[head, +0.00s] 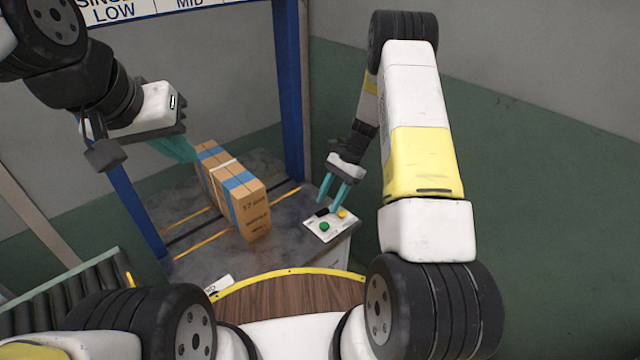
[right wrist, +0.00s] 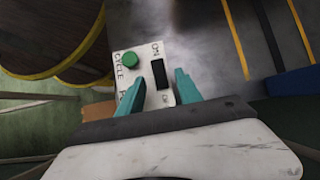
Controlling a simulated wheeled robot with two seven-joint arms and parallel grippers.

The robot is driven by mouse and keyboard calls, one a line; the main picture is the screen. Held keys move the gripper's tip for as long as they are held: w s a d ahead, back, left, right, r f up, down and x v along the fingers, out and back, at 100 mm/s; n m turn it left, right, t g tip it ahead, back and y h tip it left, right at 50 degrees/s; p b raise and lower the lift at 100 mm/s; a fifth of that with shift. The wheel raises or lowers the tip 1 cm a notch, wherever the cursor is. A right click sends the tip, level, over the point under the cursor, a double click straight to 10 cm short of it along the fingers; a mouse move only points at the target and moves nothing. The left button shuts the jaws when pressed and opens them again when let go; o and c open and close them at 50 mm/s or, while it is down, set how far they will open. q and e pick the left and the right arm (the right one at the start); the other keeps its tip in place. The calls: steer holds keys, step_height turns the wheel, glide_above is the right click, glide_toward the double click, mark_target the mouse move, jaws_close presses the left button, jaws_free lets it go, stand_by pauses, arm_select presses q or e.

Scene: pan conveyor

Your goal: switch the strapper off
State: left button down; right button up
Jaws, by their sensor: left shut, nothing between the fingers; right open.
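The strapper is a grey table (head: 185,270) under a blue-posted frame (head: 289,90). At its right front corner sits a pale control panel (head: 312,222), with a green button (head: 324,226), a black rocker switch (head: 321,211) and a yellow button (head: 342,213). My right gripper (head: 331,203) is open just above the panel, pointing down at it. In the right wrist view the black switch (right wrist: 159,73) lies between the open fingers (right wrist: 160,86), with the green button (right wrist: 130,59) beside it. Contact cannot be told. My left gripper (head: 191,155) is shut and empty near the carton's upper left.
A brown carton (head: 250,203) with blue bands and a white strap stands on the strapper table. A roller conveyor (head: 70,293) is at the lower left. A round wooden top with a yellow rim (head: 290,271) lies in front. A sign (head: 150,8) hangs above.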

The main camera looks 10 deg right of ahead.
steer(key=v, duration=0.6)
steer(key=shift+r, duration=0.1)
steer(key=s+a+r+n+t+h, duration=0.1)
steer(key=s+r+n+t, duration=0.3)
steer(key=r, duration=0.8)
steer(key=s+r+n+h, duration=0.15)
steer(key=s+r, duration=0.35)
steer(key=r, duration=0.6)
steer(key=s+r+n+t, duration=0.3)
steer(key=s, duration=0.5)
steer(key=s+r+n+t+h, duration=0.1)
steer(key=s+r+n+t, duration=0.2)
steer(key=s, duration=0.5)
steer(key=shift+s+a+r, duration=0.25)
steer(key=shift+a+r, duration=0.15)
steer(key=shift+r, duration=0.45)
steer(key=shift+n, duration=0.25)
